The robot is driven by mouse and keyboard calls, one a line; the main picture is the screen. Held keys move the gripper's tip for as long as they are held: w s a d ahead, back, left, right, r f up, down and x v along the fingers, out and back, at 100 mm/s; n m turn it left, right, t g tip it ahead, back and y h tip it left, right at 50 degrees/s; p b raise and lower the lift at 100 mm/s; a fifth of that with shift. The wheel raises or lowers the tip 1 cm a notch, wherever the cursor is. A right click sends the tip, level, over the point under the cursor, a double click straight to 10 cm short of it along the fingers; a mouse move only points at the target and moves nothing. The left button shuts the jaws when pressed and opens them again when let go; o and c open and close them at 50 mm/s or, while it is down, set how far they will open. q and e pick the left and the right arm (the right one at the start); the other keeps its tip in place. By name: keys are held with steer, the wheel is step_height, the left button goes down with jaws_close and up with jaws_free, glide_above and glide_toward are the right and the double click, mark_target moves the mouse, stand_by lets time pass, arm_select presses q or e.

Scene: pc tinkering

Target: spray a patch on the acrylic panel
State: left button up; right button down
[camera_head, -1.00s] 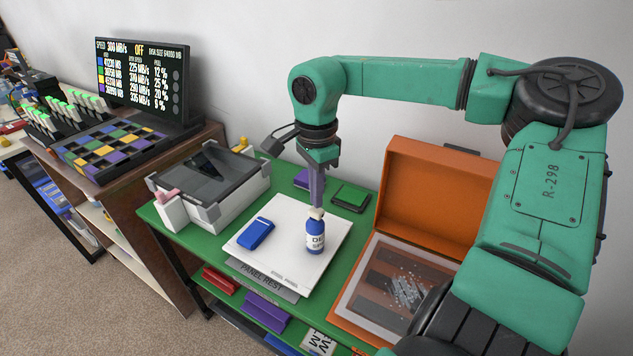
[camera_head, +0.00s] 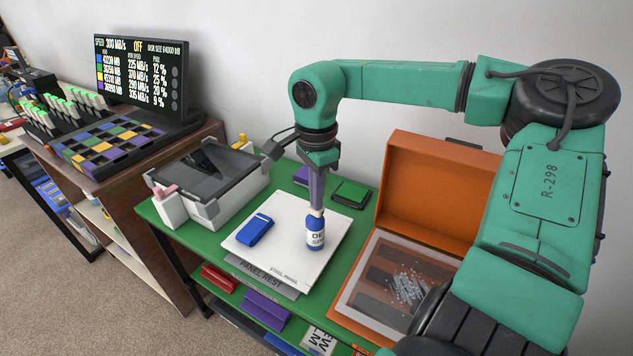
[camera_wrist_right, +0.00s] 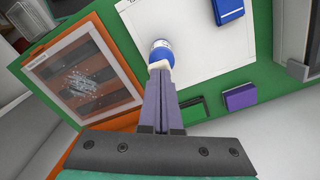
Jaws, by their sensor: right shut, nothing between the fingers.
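A blue spray bottle (camera_head: 315,236) with a white label and pale cap stands upright on a white panel (camera_head: 290,268) that seems to read "steel panel". My right gripper (camera_head: 316,208) points straight down, shut and empty, its purple fingertips at the bottle's cap. In the right wrist view the bottle (camera_wrist_right: 160,48) shows just beyond the fingertips (camera_wrist_right: 161,72). I cannot tell whether they touch the cap. A clear panel (camera_head: 395,288) with a whitish speckled patch (camera_head: 408,289) lies in an open orange case (camera_head: 432,190), right of the bottle. My left gripper is out of view.
A blue block (camera_head: 255,229) lies on the white panel, left of the bottle. A grey-white machine (camera_head: 210,180) stands at the green table's left end. A dark green pad (camera_head: 351,192) and a purple block (camera_head: 301,176) lie behind. A monitor (camera_head: 142,75) stands further left.

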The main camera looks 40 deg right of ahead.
steer(key=shift+r, duration=0.1)
steer(key=shift+r+p, duration=1.05)
steer(key=shift+r, duration=0.1)
step_height(320, 180, up, 5)
steer(key=p, duration=0.4)
